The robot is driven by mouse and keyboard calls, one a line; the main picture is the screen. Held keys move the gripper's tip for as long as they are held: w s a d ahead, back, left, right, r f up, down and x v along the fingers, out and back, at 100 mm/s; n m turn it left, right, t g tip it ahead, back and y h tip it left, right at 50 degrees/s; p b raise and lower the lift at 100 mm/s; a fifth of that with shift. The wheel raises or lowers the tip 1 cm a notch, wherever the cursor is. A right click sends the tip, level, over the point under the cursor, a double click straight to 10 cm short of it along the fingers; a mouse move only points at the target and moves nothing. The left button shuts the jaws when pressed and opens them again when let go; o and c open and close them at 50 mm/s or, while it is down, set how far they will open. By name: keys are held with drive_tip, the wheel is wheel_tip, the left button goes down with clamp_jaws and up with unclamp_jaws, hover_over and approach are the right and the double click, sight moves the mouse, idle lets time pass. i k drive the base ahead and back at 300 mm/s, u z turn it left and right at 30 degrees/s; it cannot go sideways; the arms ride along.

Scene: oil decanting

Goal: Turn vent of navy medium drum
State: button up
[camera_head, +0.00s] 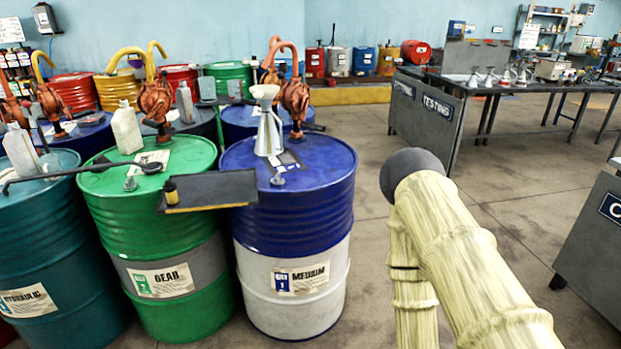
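The navy medium drum (293,215) stands upright left of centre, navy above and white below, with a label reading MEDIUM (300,278). On its navy lid a small silver fitting (277,180) sits near the front edge; it looks like the vent, but it is too small to tell how it is turned. A metal funnel-topped can (267,125) stands on the lid behind it, on or beside a dark card. My cream arm shows at the right, apart from the drum. My gripper is not in view.
A green GEAR drum (160,225) stands close to the left, with a dark tray (208,191) bridging towards the navy drum. A teal drum (55,235) is farther left. Orange pumps (295,95) rise behind. Open floor lies right, before the TESTING bench (437,105).

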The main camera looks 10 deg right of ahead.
sight(277, 181)
drive_tip(key=u, duration=1.7)
drive_tip(key=i, duration=0.8)
drive_tip(key=z, duration=1.15)
